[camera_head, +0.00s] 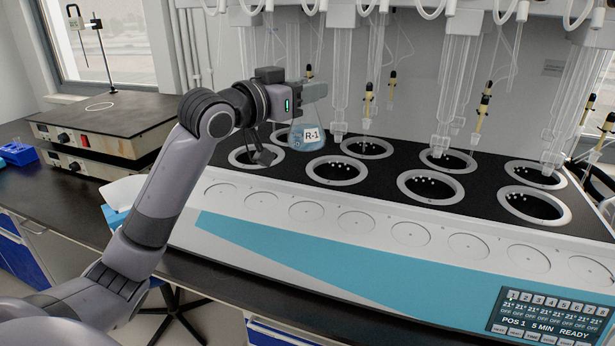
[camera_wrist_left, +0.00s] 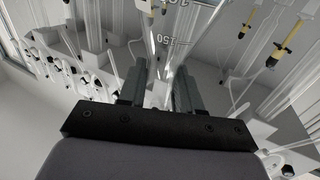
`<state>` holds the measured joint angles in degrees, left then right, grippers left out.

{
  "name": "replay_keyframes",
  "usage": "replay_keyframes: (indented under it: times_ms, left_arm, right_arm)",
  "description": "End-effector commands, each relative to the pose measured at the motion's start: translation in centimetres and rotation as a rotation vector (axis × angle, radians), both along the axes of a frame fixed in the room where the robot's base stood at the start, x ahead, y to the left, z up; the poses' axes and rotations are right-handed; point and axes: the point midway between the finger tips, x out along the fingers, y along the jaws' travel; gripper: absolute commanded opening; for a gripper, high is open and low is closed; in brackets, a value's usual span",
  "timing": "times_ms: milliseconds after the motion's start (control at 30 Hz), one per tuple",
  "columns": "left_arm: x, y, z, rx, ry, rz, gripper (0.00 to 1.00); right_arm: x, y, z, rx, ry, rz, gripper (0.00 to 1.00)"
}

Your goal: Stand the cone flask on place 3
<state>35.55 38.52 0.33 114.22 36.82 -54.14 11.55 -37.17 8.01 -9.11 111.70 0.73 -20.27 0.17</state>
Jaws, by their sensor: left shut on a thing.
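The cone flask (camera_head: 308,132) has an R-1 label and blue liquid in its lower part. It is upright among the left wells in the head view. My left gripper (camera_head: 308,84) is shut on its upper part. I cannot tell whether its base hangs above the black deck or touches it. In the left wrist view the fingers (camera_wrist_left: 158,88) close around the clear glass, and the flask's 150 mark (camera_wrist_left: 172,38) shows beyond them. The distiller (camera_head: 300,235) has two rows of ringed wells; no number beside them is readable, so I cannot tell which is place 3.
Glass tubes (camera_head: 341,80) hang above the wells, close to the flask. Ringed wells (camera_head: 335,170) lie right of it. The panel (camera_head: 548,318) reads POS 1, 5 MIN, READY. Two hotplates (camera_head: 100,130) stand at the left. A tissue box (camera_head: 121,195) is behind my left arm.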

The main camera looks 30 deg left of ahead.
Motion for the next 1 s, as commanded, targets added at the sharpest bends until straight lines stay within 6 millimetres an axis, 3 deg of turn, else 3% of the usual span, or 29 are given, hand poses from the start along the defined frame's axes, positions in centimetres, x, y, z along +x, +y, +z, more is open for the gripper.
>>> replay_keyframes:
  times_ms: [400,1000]
  left_arm:
    - [-0.1,0.0,-9.2,0.0,0.001,0.001,0.0]
    - [-0.1,0.0,-15.2,0.001,-0.003,0.0,0.0]
  right_arm:
    - [-0.1,0.0,-0.9,0.0,0.002,0.001,0.43]
    - [-0.1,0.0,-1.4,0.0,0.002,0.001,0.43]
